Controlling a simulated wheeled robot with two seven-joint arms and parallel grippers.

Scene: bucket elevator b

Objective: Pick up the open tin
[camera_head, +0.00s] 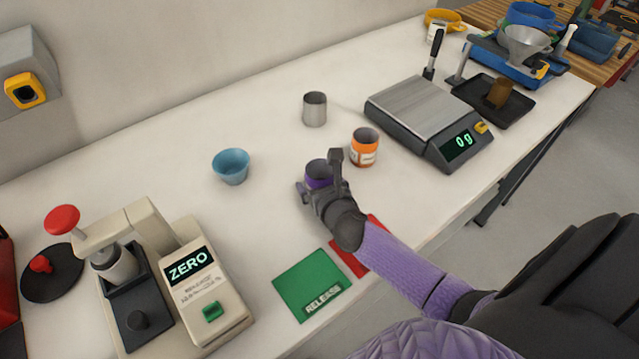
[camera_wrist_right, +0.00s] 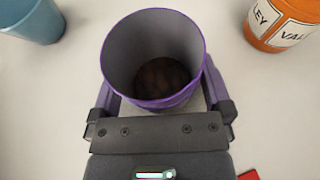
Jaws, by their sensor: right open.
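An open purple tin (camera_head: 318,172) stands upright on the white bench, partly hidden by my right gripper (camera_head: 320,180). In the right wrist view I look into the purple tin (camera_wrist_right: 154,55); its inside is grey and something dark brown lies at the bottom. My right gripper (camera_wrist_right: 161,108) is open, with one finger on each side of the tin's near part. I cannot tell whether the fingers touch it. My left gripper is not in view.
An orange labelled tin (camera_head: 364,150) stands close on the right, a grey metal cup (camera_head: 314,110) behind and a blue bowl (camera_head: 231,167) on the left. Green (camera_head: 308,285) and red (camera_head: 352,256) mats lie in front. A scale (camera_head: 425,110) and a ZERO device (camera_head: 193,285) flank the area.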

